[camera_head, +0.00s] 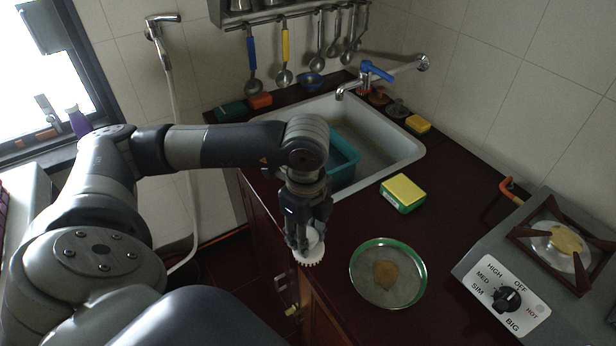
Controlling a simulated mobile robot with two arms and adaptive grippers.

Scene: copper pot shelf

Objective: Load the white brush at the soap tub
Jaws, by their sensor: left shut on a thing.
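My left gripper (304,236) points down near the front edge of the dark counter, left of the round tray. It is shut on a white brush (311,257), whose round, toothed head shows below the fingers; the fingers hide the rest of it. A green box-like item with a yellow top and a label (402,194) lies on the counter to the right of the gripper; I cannot tell whether it is the soap tub or a sponge. A small blue bowl (312,81) stands behind the sink. My right gripper is not in view.
A green-rimmed round tray (371,301) holds a brown piece. A teal basin (346,158) sits in the white sink (405,147), partly hidden by my left arm. A stove (548,254) stands at right. Ladles hang behind.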

